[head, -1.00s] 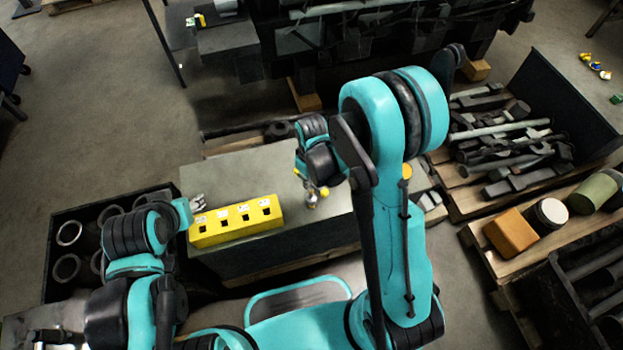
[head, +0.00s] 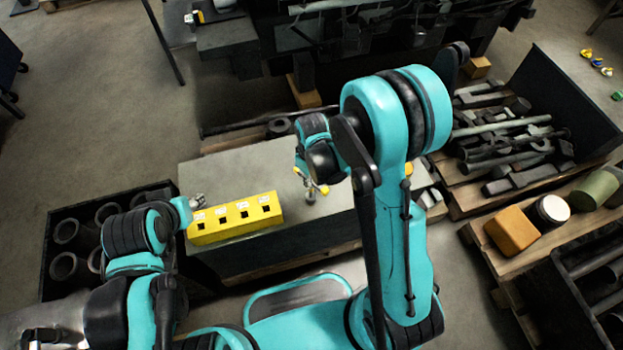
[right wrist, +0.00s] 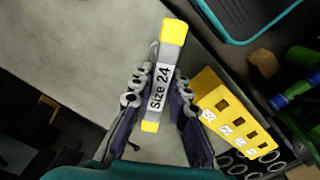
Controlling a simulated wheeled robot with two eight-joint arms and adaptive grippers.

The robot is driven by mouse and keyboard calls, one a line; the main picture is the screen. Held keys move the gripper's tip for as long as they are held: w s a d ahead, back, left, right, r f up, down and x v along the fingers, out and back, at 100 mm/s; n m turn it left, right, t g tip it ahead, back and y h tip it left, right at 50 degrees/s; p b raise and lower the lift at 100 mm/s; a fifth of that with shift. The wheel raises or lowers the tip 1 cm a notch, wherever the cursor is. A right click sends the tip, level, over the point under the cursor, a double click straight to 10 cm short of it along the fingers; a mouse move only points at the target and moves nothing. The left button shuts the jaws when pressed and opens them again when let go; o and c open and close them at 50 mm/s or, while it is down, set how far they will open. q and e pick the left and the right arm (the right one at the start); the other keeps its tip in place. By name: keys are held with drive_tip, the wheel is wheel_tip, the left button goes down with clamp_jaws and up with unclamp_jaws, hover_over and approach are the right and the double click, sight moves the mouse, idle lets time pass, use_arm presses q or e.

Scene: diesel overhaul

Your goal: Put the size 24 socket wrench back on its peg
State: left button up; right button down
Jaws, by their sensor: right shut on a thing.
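The size 24 socket wrench, in the right wrist view (right wrist: 160,88), has a grey body with yellow ends and a white "Size 24" label. My right gripper (right wrist: 161,92) is shut on it, one finger at each side. In the head view, my right gripper (head: 309,188) is above the grey bench top, right of the yellow peg block. A yellow end of the wrench (head: 324,190) shows there. The yellow block (head: 235,218) has a row of square holes with white labels; it also shows in the right wrist view (right wrist: 232,108). My left gripper (head: 197,201) is near the block's left end; its jaw opening is unclear.
The grey bench top (head: 235,170) is bare behind the block. A dark crate of cylinders (head: 70,233) stands at left. Pallets at right hold metal parts (head: 510,140) and an orange block (head: 511,231). Dark machinery stands behind the bench.

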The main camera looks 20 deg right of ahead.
drive_tip(key=shift+f, duration=0.1)
drive_tip(key=shift+f+b, duration=1.15)
drive_tip(key=shift+b, duration=0.05)
drive_tip(key=c, duration=0.8)
unclamp_jaws()
drive_tip(key=shift+r, duration=0.1)
drive_tip(key=shift+c, duration=0.2)
wheel_tip(320, 180, up, 9)
drive_tip(key=p, duration=0.7)
drive_tip(key=shift+r, duration=0.1)
